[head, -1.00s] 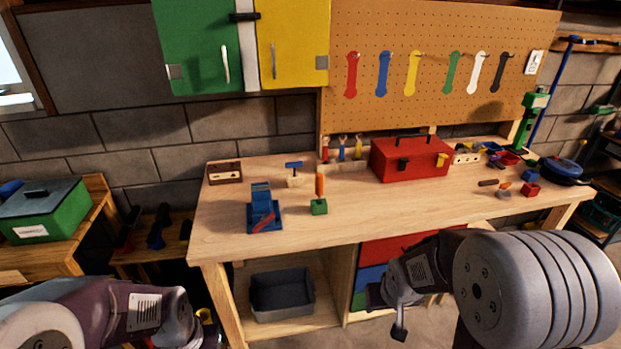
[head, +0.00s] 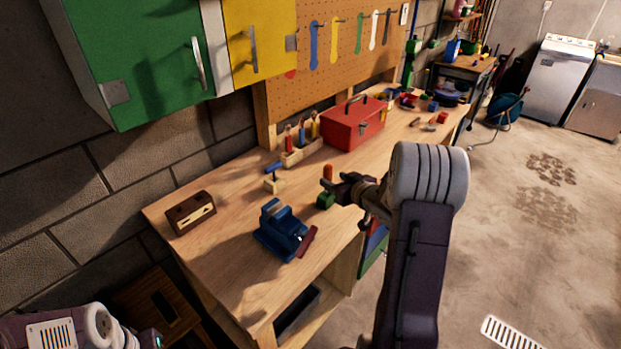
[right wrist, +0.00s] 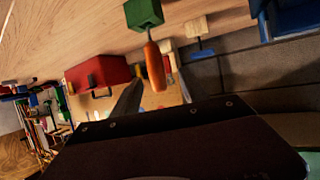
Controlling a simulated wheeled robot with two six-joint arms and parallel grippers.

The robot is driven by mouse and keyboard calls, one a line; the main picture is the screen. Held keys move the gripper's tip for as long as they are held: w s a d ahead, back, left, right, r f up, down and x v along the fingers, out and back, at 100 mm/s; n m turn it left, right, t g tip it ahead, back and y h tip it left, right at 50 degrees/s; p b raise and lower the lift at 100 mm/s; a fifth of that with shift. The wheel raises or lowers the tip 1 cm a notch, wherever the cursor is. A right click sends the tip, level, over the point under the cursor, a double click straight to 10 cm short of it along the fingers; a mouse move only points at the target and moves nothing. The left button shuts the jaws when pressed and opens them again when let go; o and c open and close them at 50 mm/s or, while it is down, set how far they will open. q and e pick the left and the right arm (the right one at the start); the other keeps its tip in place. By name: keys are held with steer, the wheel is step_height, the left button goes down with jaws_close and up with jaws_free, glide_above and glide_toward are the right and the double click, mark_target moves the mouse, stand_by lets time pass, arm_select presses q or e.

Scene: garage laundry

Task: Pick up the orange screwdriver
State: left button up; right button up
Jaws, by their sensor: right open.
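The orange screwdriver (head: 328,172) stands upright in a small green block (head: 325,201) on the workbench. In the right wrist view its orange handle (right wrist: 154,66) and the green block (right wrist: 143,14) appear upside down near the top middle. My right gripper (head: 331,191) is open, its fingers close beside the screwdriver in the head view. In the right wrist view the handle's end lies between the two fingers (right wrist: 158,92); whether they touch it I cannot tell. My left arm shows at the lower left of the head view; its jaws cannot be made out.
A blue vise (head: 283,232) stands left of the green block. Behind are a rack of colored tools (head: 301,150), a wooden block with a blue-handled tool (head: 274,182) and a red toolbox (head: 352,125). A brown box (head: 190,212) sits at the bench's left end.

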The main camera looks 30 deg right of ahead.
mark_target(329, 176)
steer(key=x, duration=0.4)
steer(key=shift+w+d+f, duration=0.25)
steer(key=shift+w+d, duration=0.05)
steer(key=shift+d, duration=0.1)
steer(key=shift+a, duration=0.15)
steer(key=shift+w+a+p, duration=0.1)
steer(key=shift+w+p, duration=0.25)
steer(key=shift+w, duration=0.1)
steer(key=x, duration=0.4)
steer(key=shift+d+f, duration=0.2)
steer(key=shift+f, duration=0.05)
steer(key=shift+s+a+r, duration=0.1)
steer(key=shift+s+r, duration=0.05)
steer(key=shift+c, duration=0.9)
jaws_close()
